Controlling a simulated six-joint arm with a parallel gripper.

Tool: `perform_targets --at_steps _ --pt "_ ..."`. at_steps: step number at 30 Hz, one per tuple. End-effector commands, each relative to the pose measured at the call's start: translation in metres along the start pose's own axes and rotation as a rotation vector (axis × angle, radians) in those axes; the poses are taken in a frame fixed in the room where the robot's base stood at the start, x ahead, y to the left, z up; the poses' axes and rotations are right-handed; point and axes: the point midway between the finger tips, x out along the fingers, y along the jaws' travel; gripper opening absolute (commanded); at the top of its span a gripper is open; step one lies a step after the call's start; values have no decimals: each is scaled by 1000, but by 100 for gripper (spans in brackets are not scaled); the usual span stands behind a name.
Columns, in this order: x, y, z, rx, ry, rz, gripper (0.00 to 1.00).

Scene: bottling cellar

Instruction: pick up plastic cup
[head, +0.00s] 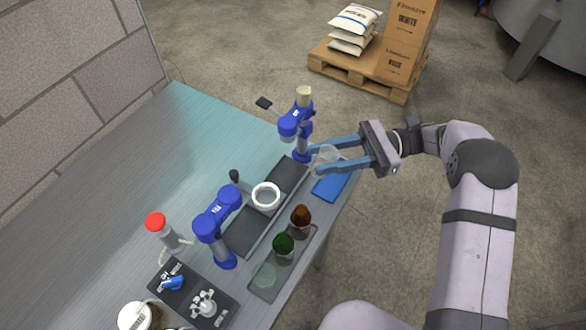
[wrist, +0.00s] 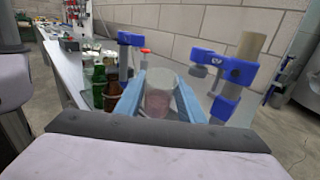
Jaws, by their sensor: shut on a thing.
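The plastic cup (head: 326,156) is clear and see-through. It sits between the two blue fingers of my gripper (head: 338,157), which is shut on it. In the head view the cup is over the right edge of the table, beside a blue flat item (head: 331,184). In the wrist view the cup (wrist: 160,92) stands between the fingers of my gripper (wrist: 160,100), with a pinkish tint in its lower part. I cannot tell whether the cup touches the table.
A blue clamp stand (head: 296,122) is close behind my gripper, and another (head: 215,215) is nearer. The table's far left is clear.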

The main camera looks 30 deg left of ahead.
Motion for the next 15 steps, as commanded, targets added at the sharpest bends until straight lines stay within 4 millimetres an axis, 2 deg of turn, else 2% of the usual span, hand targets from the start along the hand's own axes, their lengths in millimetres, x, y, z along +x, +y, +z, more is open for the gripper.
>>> perform_targets --at_steps 1,6,15 --pt "-15 -1 -5 -4 2 -4 8" --pt "-50 0 -3 -3 0 -2 8" --pt "-90 0 15 -4 220 -1 8"
